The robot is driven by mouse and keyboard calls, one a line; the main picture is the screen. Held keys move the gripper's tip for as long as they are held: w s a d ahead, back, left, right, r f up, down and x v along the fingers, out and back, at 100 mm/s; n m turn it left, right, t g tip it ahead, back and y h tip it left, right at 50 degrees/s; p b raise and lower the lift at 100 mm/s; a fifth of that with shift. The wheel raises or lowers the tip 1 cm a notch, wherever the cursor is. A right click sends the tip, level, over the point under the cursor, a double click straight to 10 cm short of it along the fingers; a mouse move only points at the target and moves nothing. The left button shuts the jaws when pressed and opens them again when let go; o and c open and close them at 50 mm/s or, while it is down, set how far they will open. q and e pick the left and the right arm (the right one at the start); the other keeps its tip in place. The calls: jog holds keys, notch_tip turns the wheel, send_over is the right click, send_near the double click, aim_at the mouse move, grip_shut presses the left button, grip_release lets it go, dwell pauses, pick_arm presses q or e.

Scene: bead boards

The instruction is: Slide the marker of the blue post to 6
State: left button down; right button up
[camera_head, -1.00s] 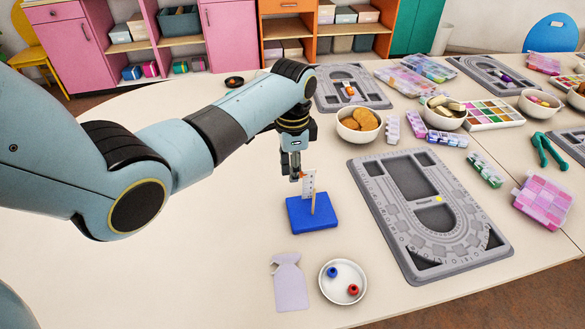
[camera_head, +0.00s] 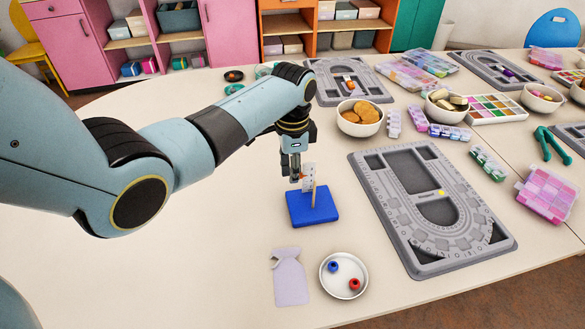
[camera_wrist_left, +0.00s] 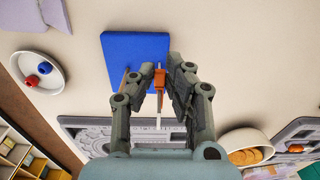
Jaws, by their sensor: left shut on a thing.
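The blue post stands on a blue square base (camera_head: 318,212), with a white scale plate (camera_head: 309,171) and a thin wooden stick (camera_head: 314,190) rising from it. The numbers are too small to read. In the left wrist view the base (camera_wrist_left: 130,62) lies beyond my fingers. The small orange marker (camera_wrist_left: 159,79) sits between the fingertips. My left gripper (camera_head: 297,178) is shut on the marker, beside the white plate and above the base. The fingers partly hide the marker and plate in the head view. My right gripper is not in view.
A grey bead board (camera_head: 370,181) lies right of the base. A white dish (camera_head: 323,285) with a blue and a red bead and a lilac pouch (camera_head: 290,278) are in front. A bowl (camera_head: 349,127) stands behind. The table's left part is clear.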

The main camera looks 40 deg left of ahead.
pick_arm(q)
jog(key=c, duration=1.3)
grip_release()
jog(key=shift+o, duration=0.2)
notch_tip(320, 180, up, 12)
jog(key=shift+f, duration=0.1)
